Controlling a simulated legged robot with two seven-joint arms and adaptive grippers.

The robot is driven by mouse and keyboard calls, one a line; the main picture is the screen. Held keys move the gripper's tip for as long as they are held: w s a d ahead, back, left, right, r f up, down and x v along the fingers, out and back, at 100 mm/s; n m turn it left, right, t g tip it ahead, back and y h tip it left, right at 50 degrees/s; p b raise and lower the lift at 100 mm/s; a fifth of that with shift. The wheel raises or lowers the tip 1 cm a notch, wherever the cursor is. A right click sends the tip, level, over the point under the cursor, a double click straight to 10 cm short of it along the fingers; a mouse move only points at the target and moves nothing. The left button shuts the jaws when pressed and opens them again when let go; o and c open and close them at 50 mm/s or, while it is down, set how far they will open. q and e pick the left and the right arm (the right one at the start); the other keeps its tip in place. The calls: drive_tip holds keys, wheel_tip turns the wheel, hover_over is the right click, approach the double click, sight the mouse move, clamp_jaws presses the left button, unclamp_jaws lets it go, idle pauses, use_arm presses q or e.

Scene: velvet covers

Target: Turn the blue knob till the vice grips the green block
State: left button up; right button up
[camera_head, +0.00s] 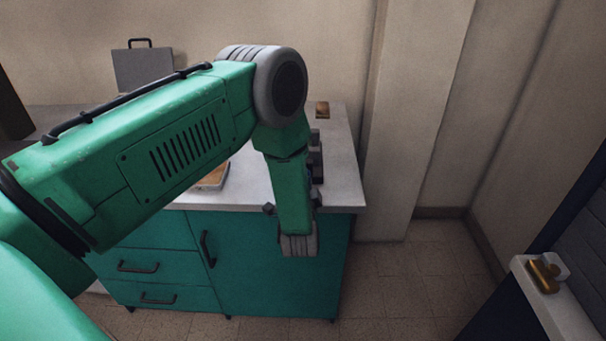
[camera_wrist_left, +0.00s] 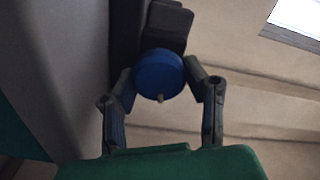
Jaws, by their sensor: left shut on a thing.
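The round blue knob (camera_wrist_left: 158,70) shows in the left wrist view, with a small pale peg low on its face. The two dark fingers of my left gripper (camera_wrist_left: 160,82) are on either side of the knob and shut on it. Dark grey parts of the vice (camera_wrist_left: 165,24) stand behind the knob. In the head view, my green left arm covers most of the vice (camera_head: 316,165), which is at the right part of the counter. I cannot make out the green block in either view. My right gripper is not in view.
The pale counter (camera_head: 342,175) tops a teal cabinet (camera_head: 265,265) with dark handles. A grey case (camera_head: 143,70) stands at the back left, and a small brown block (camera_head: 322,108) lies at the back right. A ledge with a brass-coloured piece (camera_head: 543,275) is at far right.

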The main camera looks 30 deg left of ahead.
use_arm(q)
drive_tip(key=shift+d+m, duration=0.1)
drive_tip(key=shift+m, duration=0.6)
drive_tip(key=shift+f, duration=0.1)
drive_tip(key=o, duration=1.2)
drive_tip(key=shift+w, duration=0.1)
drive_tip(key=shift+s+d, duration=0.15)
drive_tip(key=shift+s, duration=0.1)
drive_tip(key=v, duration=1.1)
drive_tip(key=shift+s+d, duration=0.1)
drive_tip(key=shift+s, duration=0.1)
